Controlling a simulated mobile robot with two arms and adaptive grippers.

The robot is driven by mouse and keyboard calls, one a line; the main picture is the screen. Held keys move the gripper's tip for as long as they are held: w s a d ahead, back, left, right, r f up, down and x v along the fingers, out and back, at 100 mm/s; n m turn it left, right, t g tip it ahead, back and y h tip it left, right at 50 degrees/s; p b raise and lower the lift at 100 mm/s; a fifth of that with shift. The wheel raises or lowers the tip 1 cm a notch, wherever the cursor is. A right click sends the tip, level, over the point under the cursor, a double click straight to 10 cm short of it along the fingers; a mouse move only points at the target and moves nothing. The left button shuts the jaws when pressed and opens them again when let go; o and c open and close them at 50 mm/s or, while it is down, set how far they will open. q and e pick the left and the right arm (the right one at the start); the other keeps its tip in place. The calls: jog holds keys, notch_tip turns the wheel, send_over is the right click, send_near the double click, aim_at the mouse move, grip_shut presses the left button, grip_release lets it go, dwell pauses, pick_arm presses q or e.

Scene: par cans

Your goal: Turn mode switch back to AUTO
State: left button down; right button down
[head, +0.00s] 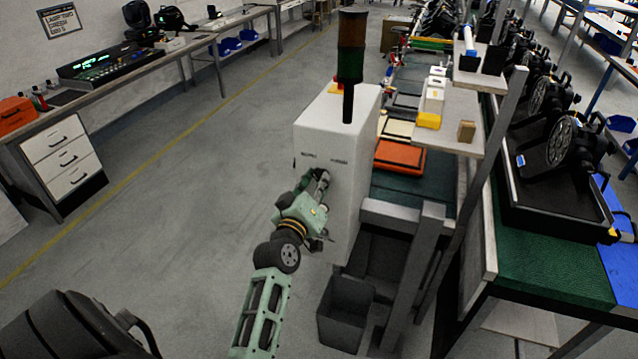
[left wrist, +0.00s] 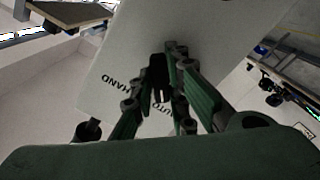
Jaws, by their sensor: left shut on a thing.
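The white control cabinet (head: 318,125) stands at the end of the bench line, with two small dark labels on its front. My left gripper (head: 322,176) is against that front, just below the labels. In the left wrist view the gripper (left wrist: 166,62) is shut on the black mode switch (left wrist: 158,74), a dark knob between the fingers. The label HAND (left wrist: 118,89) shows upside down at its left. The AUTO label (left wrist: 162,108) is partly covered by a finger. The switch's exact angle is hard to tell. My right gripper is not in view.
A stack light (head: 351,50) rises from the cabinet top. Dark bins (head: 345,310) stand below and right of my left arm. An orange case (head: 400,155) lies on the bench behind. The floor left of the cabinet is clear up to the drawer bench (head: 62,150).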

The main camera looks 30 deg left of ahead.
pick_arm(q)
jog(key=c, duration=1.7)
grip_release()
jog(key=v, duration=1.2)
